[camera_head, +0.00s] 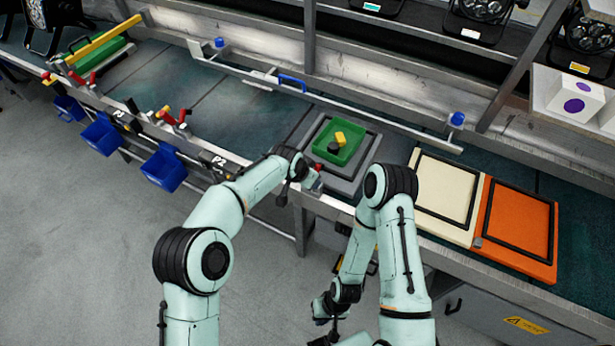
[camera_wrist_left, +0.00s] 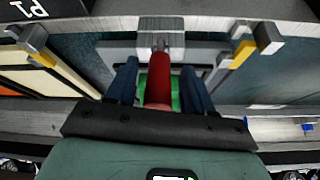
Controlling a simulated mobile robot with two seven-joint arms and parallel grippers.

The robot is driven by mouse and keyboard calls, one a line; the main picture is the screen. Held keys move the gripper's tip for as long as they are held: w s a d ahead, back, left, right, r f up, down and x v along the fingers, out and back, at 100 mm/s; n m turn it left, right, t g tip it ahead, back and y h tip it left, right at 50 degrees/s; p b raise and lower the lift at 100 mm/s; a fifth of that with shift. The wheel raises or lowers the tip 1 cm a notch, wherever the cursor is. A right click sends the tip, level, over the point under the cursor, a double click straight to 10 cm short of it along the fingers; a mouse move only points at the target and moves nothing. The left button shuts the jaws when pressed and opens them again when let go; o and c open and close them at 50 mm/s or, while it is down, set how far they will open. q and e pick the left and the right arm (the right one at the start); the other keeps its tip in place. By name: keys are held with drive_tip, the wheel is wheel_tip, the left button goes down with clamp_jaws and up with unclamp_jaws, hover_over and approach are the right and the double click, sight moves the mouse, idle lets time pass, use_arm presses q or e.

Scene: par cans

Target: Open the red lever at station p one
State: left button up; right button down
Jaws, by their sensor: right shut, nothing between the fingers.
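The red lever (camera_wrist_left: 158,86) stands in the middle of the left wrist view, between the two fingers of my left gripper (camera_wrist_left: 160,88). The fingers are apart, with a gap on each side of the lever. A P1 label (camera_wrist_left: 28,10) shows upside down at the upper left of that view. In the head view, my left gripper (camera_head: 312,180) is at the bench's front edge, just in front of the grey fixture, and only a small red tip of the lever (camera_head: 319,168) shows. My right gripper (camera_head: 326,311) hangs low in front of the bench, shut and empty.
A green tray (camera_head: 322,150) with a yellow piece and a dark piece sits behind the lever. Cream (camera_head: 446,212) and orange (camera_head: 513,229) panels lie to the right. Blue bins (camera_head: 164,168) hang at the left front. A metal rail (camera_head: 340,105) runs behind.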

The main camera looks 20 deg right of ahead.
use_arm(q)
drive_tip(key=shift+r, duration=0.1)
drive_tip(key=shift+s+r, duration=0.1)
drive_tip(key=shift+r, duration=0.2)
drive_tip(key=b+v, duration=0.1)
drive_tip(key=v, duration=1.1)
drive_tip(key=shift+a+r, duration=0.25)
drive_tip(key=shift+a, duration=0.05)
use_arm(e)
drive_tip(key=shift+s+f, duration=0.45)
drive_tip(key=shift+f, duration=0.25)
use_arm(q)
drive_tip(key=shift+s, duration=0.1)
